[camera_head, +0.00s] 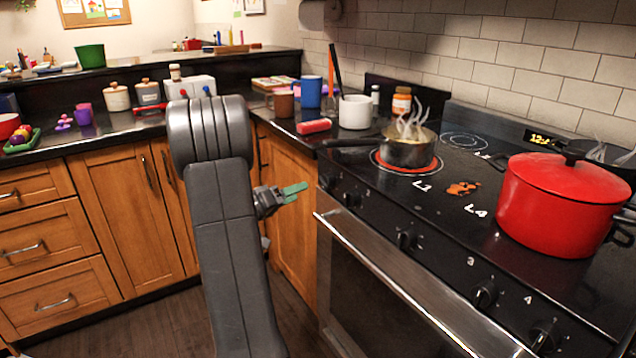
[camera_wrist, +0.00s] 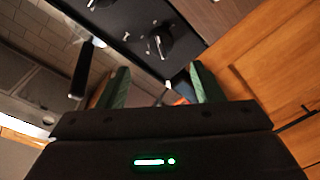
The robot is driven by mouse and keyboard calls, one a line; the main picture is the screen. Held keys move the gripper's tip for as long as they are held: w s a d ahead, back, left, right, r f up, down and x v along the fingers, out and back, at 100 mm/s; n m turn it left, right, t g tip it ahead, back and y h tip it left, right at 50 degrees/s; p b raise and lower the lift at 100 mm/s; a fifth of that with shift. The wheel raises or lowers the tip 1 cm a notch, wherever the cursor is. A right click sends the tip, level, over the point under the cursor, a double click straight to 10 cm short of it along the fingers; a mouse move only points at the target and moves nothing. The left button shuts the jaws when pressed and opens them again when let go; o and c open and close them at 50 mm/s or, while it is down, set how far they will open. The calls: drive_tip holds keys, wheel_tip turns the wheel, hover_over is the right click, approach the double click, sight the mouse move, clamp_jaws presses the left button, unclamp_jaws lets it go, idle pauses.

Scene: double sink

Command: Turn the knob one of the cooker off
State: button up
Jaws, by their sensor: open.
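The cooker (camera_head: 400,290) has a row of black knobs along its front panel. The knob at the left end (camera_head: 326,182), nearest the wooden cabinet, appears to be knob one; its number is not readable. It seems to be the large black knob (camera_wrist: 158,42) in the wrist view, ahead of my fingers. The burner by the L1 mark (camera_head: 421,186) glows red under a steaming pan (camera_head: 407,152). My gripper (camera_head: 293,192) is open and empty, left of the panel and apart from the knob. Its green fingers also show in the wrist view (camera_wrist: 160,78).
The metal oven handle (camera_head: 420,300) runs below the knobs. A second knob (camera_head: 350,199) sits close to the right. A large red pot (camera_head: 560,205) stands on the hob. A wooden cabinet (camera_head: 290,215) borders the cooker. The floor in front is clear.

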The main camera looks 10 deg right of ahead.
sight(322, 183)
drive_tip(key=x, duration=0.9)
drive_tip(key=shift+w+d, duration=0.15)
drive_tip(key=shift+d, duration=0.2)
drive_tip(key=shift+c, duration=0.2)
drive_tip(key=c, duration=0.9)
